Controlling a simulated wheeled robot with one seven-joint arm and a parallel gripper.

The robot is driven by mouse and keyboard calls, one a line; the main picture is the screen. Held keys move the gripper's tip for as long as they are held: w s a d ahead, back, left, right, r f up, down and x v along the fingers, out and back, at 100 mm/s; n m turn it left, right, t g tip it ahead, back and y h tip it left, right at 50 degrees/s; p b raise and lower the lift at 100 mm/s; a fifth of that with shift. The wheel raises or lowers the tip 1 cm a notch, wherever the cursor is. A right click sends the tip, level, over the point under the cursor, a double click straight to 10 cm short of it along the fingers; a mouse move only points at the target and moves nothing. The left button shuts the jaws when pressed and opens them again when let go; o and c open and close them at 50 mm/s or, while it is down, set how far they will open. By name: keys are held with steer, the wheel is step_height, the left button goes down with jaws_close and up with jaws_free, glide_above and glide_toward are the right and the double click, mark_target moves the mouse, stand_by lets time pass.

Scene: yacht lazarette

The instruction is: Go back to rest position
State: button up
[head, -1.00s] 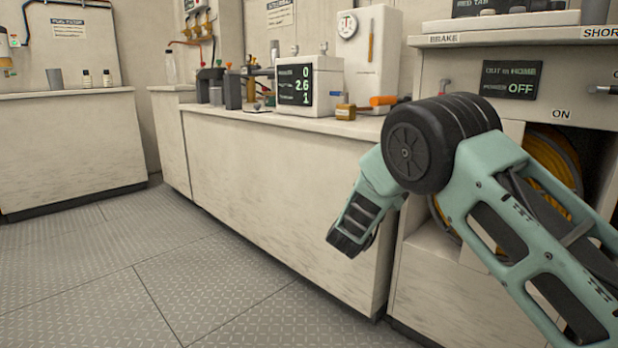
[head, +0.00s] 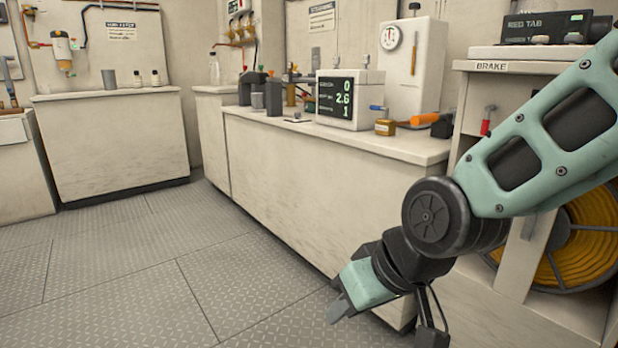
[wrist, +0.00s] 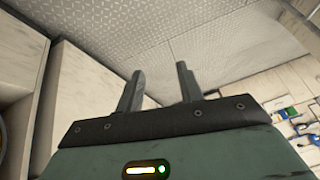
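My gripper (head: 340,306) hangs at the end of my green and black arm in the lower right of the head view, over the floor and in front of the long counter. In the wrist view, the two grey fingers (wrist: 158,90) stand apart with floor showing between them. Nothing is between them and they touch nothing that I can see.
The long counter (head: 280,185) carries a display box (head: 350,98), an orange-handled tool (head: 424,119) and small bottles. A hose reel (head: 590,235) sits in the cabinet at right. The metal floor (head: 140,270) is clear at left. A second counter (head: 115,150) stands behind.

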steer(key=s+d+n+g+h+p, duration=0.1)
steer(key=s+d+g+h, duration=0.1)
steer(key=s+d, duration=0.35)
steer(key=s+d+n+g+h+p, duration=0.1)
steer(key=s+d+g+h, duration=0.15)
steer(key=s, duration=0.65)
step_height(320, 180, up, 38)
steer(key=p, duration=3.7)
steer(key=shift+w+f+y, duration=0.15)
steer(key=shift+f+y, duration=0.05)
steer(key=shift+y, duration=0.15)
